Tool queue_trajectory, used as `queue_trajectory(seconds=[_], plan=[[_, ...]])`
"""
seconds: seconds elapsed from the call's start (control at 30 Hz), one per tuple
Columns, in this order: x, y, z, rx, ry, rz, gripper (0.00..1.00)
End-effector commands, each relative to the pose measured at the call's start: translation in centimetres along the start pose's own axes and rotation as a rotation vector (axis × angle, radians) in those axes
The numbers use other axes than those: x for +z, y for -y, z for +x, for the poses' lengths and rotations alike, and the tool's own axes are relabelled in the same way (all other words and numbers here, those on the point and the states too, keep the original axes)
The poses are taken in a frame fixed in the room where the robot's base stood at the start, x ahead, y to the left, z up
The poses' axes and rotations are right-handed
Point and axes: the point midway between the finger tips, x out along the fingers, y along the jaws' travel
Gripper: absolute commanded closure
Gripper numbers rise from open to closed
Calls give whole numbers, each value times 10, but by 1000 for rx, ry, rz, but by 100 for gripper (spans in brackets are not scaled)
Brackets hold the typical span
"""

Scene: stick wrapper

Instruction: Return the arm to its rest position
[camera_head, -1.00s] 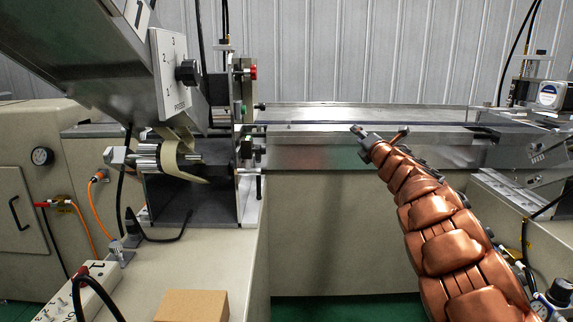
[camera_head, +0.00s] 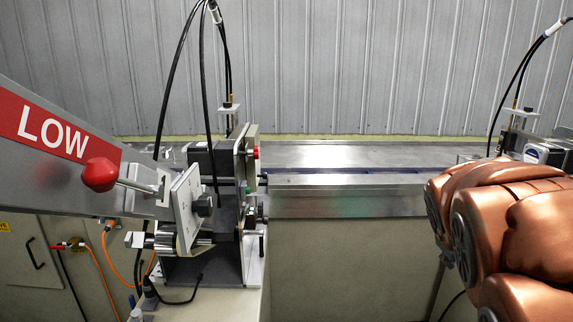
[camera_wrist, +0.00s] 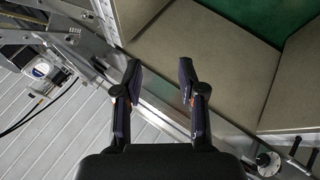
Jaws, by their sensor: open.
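My copper-coloured arm (camera_head: 510,235) fills the lower right of the head view, folded close to the camera. My gripper is outside the head view. In the wrist view my gripper (camera_wrist: 160,85) points its two dark fingers upward in the picture. The fingers are spread apart with nothing between them. Behind them lie a metal rail and beige machine panels, and the fingertips appear clear of both.
A wrapper unit with a red-knobbed lever (camera_head: 100,174) and a "LOW" sign (camera_head: 52,138) stands at left. A steel conveyor (camera_head: 350,190) runs across the middle. A corrugated wall (camera_head: 350,70) is behind. A device with cables (camera_head: 535,150) stands at right.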

Motion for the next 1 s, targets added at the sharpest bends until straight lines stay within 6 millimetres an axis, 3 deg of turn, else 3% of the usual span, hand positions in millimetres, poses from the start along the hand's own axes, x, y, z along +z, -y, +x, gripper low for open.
queue_trajectory(seconds=[0.03, 0.3, 0.5, 0.7, 1.0], plan=[[16, 12, -26, -64, 41, 45, 60], [116, 113, -112, -375, 311, 201, 60], [177, 166, -174, -528, 496, 226, 60], [207, 190, -204, -590, 591, 221, 60], [210, 192, -206, -594, 599, 221, 60]])
